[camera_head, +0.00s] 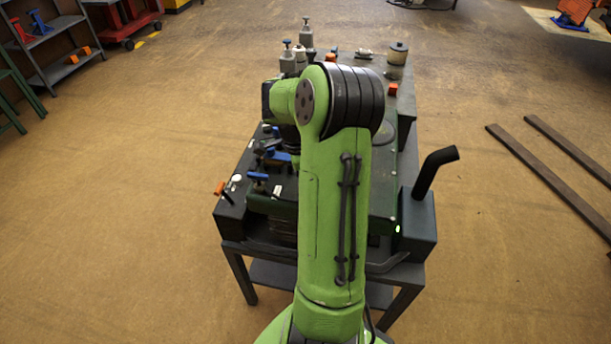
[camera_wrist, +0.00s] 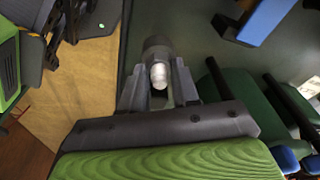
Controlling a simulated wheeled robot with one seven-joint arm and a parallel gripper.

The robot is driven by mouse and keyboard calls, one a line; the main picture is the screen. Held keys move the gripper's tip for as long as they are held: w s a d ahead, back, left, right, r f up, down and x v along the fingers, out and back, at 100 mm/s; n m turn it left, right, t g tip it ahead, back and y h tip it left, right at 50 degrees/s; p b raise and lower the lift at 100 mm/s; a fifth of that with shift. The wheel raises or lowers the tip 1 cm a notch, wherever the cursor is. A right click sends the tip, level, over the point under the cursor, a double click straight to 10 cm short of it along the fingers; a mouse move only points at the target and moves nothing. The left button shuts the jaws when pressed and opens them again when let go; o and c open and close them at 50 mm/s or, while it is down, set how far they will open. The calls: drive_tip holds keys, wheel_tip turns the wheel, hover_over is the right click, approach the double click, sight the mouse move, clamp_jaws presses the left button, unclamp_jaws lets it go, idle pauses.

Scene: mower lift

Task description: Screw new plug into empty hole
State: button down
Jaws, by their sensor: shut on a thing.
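In the wrist view my gripper (camera_wrist: 158,90) is shut on a plug (camera_wrist: 159,74). The plug's pale, rounded end shows between the two grey fingers. A dark grey round part (camera_wrist: 157,48) lies just beyond it; I cannot tell whether it is part of the plug or of the machine, or whether they touch. The empty hole cannot be made out. In the head view my own green arm covers the gripper and plug. The arm reaches over the dark machine (camera_head: 384,190) on the bench.
The machine stands on a grey metal bench (camera_head: 240,272). A black exhaust pipe (camera_head: 434,170) rises at its right. A blue-topped lever (camera_head: 258,177) and an orange-ended handle (camera_head: 221,188) are at its left. Bottles (camera_head: 306,35) and a pale canister (camera_head: 398,54) stand at the back.

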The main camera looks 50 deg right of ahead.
drive_tip(key=shift+s+f, duration=0.1)
drive_tip(key=m, duration=0.1)
drive_tip(key=m+b, duration=0.1)
drive_tip(key=m, duration=0.1)
drive_tip(key=shift+f+m+b, duration=0.2)
drive_tip(key=shift+m+b, duration=0.1)
drive_tip(key=m, duration=0.1)
drive_tip(key=m+y+b, duration=0.1)
drive_tip(key=shift+r+m+g, duration=0.2)
drive_tip(key=shift+m+g, duration=0.1)
drive_tip(key=shift+m, duration=0.1)
drive_tip(key=shift+f+m+b, duration=0.2)
drive_tip(key=shift+m+b, duration=0.3)
drive_tip(key=shift+m, duration=0.2)
drive_tip(key=m+b, duration=0.3)
drive_tip(key=m, duration=0.1)
drive_tip(key=shift+y, duration=0.4)
drive_tip(key=shift+r+m, duration=0.2)
drive_tip(key=shift+m, duration=0.2)
